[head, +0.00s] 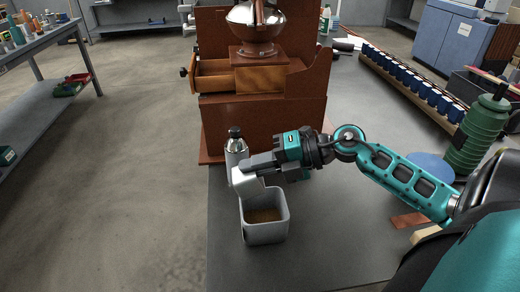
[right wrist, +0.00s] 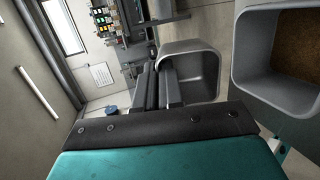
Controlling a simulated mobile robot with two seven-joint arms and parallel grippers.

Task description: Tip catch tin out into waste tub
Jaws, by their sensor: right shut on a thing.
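My right gripper (head: 252,165) is shut on the wall of the catch tin (head: 247,184), a small light-grey tin. The tin is tilted and held just above the rear rim of the waste tub (head: 283,226). In the right wrist view, the fingers (right wrist: 162,88) pinch the tin's wall, and the open tin (right wrist: 192,72) shows a bare grey inside, with no contents visible. The grey waste tub (right wrist: 247,75) is beside it there, with brown granular stuff in it. The tub stands upright on the bench. My left gripper is not in view.
A silver bottle with a black cap (head: 236,148) stands close behind the tin. A brown wooden grinder cabinet (head: 245,122) with an open drawer (head: 213,82) is behind. A green canister (head: 478,135) stands at right. The bench (head: 330,240) right of the tub is clear.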

